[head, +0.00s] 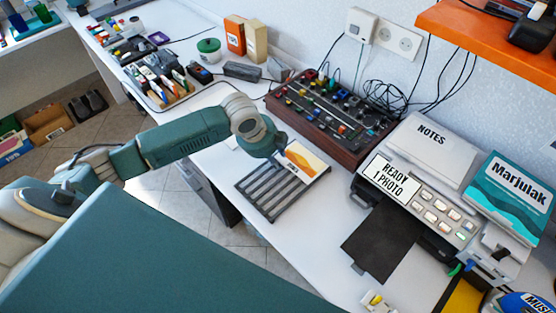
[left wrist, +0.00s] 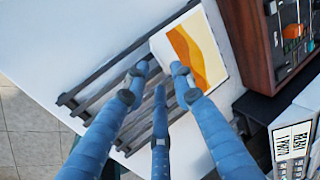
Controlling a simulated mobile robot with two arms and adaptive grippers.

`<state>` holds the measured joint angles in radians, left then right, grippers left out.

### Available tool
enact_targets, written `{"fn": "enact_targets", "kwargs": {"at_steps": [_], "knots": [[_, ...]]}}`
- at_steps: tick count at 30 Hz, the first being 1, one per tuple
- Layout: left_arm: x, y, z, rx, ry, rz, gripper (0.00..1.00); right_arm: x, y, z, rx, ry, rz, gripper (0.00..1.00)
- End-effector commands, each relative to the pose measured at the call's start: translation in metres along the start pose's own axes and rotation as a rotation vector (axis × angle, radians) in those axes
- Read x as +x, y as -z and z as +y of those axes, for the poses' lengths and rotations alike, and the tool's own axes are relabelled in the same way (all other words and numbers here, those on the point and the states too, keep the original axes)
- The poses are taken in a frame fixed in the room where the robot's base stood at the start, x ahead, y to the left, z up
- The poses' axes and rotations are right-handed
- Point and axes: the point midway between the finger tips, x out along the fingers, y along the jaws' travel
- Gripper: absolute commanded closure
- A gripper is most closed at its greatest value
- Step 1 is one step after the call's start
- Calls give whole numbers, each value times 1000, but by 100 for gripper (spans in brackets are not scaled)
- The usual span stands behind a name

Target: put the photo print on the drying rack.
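The photo print (head: 308,161), white-bordered with orange and yellow waves, lies over the upper right part of the dark slatted drying rack (head: 262,196) in the head view. It also shows in the left wrist view (left wrist: 200,48), over the right part of the rack (left wrist: 78,100). I cannot tell whether it lies flat on the slats. My left gripper (head: 281,154) is at the print's left edge. In the left wrist view its three fingers (left wrist: 159,76) are spread apart, one tip overlapping the print's edge. My right gripper is out of view.
The photo printer (head: 428,203) reads "READY 1 PHOTO"; its black tray (head: 380,243) looks empty. A mixer (head: 330,113) with cables stands behind the rack. Green and orange boxes and small items fill the back left.

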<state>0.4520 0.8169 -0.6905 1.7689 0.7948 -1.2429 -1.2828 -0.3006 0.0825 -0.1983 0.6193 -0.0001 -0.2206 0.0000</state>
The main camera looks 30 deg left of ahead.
Motion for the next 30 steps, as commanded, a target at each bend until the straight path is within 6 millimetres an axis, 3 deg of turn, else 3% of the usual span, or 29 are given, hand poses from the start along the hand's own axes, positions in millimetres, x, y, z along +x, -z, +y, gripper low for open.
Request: {"fn": "enact_targets", "kwargs": {"at_steps": [6,12,18,30], "knots": [[-49,-1,-1,2,2,-2,75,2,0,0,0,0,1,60],[-80,-1,-1,0,2,-1,75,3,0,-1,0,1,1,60],[-90,0,0,-1,-1,0,75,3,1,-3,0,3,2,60],[-90,0,0,-1,-1,0,75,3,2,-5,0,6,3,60]]}}
